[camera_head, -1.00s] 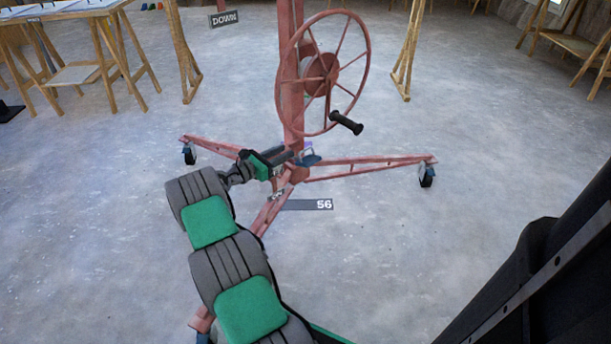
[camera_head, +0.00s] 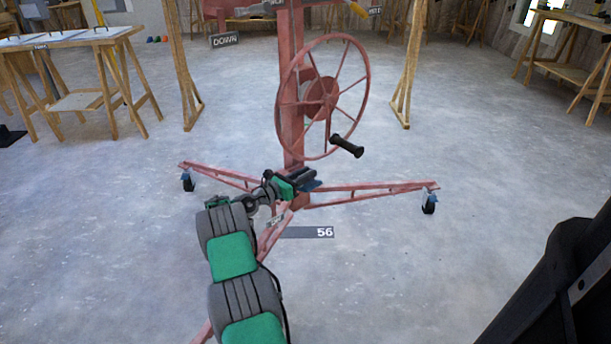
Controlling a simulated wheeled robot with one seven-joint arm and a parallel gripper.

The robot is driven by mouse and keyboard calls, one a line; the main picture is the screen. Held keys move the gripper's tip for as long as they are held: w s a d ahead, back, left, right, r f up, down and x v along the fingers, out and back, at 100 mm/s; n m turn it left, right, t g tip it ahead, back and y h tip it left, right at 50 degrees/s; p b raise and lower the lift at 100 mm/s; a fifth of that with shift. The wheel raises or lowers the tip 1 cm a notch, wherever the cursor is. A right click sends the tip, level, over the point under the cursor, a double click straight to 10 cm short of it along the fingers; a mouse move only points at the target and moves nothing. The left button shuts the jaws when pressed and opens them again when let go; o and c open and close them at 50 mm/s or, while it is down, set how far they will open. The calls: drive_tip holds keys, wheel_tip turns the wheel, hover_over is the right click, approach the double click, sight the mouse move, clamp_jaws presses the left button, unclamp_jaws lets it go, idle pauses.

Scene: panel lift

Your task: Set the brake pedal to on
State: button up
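The red panel lift has a mast (camera_head: 291,125) with three visible legs meeting at its foot. A small blue part (camera_head: 311,186), seemingly a pedal, shows at the foot of the mast, partly hidden by my gripper (camera_head: 306,177). My gripper is dark with a green body and points right, overlapping the mast's foot. I cannot tell whether it touches the blue part or whether its fingers are open. Blue tabs also show on the left caster (camera_head: 188,177) and the right caster (camera_head: 429,199). The pedal's setting cannot be read.
A red handwheel (camera_head: 322,97) with a black handle (camera_head: 346,146) is on the mast above my gripper. Tags read DOWN (camera_head: 225,41) and 56 (camera_head: 310,232). Wooden tables (camera_head: 75,45) stand back left. The floor around the legs is clear.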

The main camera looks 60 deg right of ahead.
clamp_jaws()
idle(1.1)
